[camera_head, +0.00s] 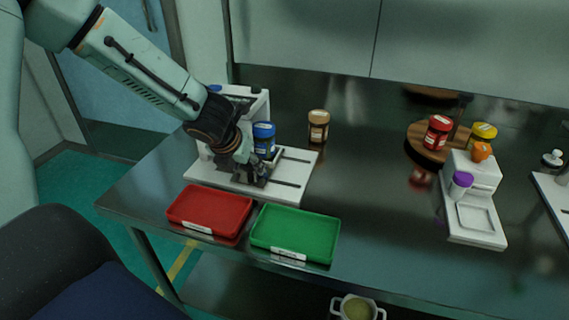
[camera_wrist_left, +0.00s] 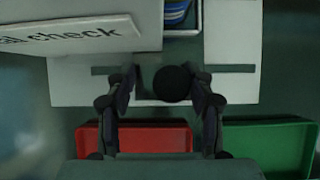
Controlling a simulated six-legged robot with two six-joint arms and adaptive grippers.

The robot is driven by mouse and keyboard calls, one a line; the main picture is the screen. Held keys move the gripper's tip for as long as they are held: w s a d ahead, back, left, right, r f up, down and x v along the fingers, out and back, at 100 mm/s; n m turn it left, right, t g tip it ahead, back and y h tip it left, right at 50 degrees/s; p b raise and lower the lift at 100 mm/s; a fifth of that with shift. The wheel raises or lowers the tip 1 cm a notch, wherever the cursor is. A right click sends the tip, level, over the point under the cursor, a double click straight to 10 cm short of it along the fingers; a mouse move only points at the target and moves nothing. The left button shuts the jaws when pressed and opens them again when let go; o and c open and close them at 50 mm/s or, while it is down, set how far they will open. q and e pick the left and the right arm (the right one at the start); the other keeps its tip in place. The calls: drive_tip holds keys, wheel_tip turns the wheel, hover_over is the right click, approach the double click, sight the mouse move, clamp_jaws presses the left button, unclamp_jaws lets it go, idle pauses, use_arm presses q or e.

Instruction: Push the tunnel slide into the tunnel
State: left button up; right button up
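The tunnel is a white upright block (camera_head: 262,104) on a white slotted base plate (camera_head: 296,170); its side, lettered "...al check", also shows in the wrist view (camera_wrist_left: 142,34). Beside it stands a blue jar (camera_head: 264,138), seen partly at the top of the wrist view (camera_wrist_left: 177,12) in a pale holder, which seems to be the tunnel slide. A round black knob (camera_wrist_left: 172,83) sits in front of the holder. My left gripper (camera_head: 256,176) is low over the base plate; its open fingers stand on either side of the knob in the wrist view. Contact is unclear. My right gripper is out of view.
A red tray (camera_head: 210,210) and a green tray (camera_head: 296,234) lie in front of the plate. A brown jar (camera_head: 318,127) stands behind it. A round wooden board (camera_head: 421,144) with jars and a white dispenser (camera_head: 478,226) are at right. The table middle is clear.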

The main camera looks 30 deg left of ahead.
use_arm(q)
drive_tip(key=shift+s+a+p, duration=0.2)
drive_tip(key=shift+a+p, duration=0.6)
drive_tip(key=shift+a, duration=0.05)
drive_tip(key=shift+s+a+p, duration=0.2)
drive_tip(key=shift+a+p, duration=0.65)
drive_tip(key=shift+a, duration=0.05)
drive_tip(key=shift+s+a+p, duration=0.2)
drive_tip(key=shift+a+p, duration=0.6)
drive_tip(key=shift+a, duration=0.05)
drive_tip(key=o, duration=1)
drive_tip(key=shift+r, duration=0.1)
drive_tip(key=p+v, duration=0.5)
drive_tip(key=p, duration=0.1)
drive_tip(key=shift+w, duration=0.1)
drive_tip(key=p+v, duration=0.4)
drive_tip(key=p, duration=0.1)
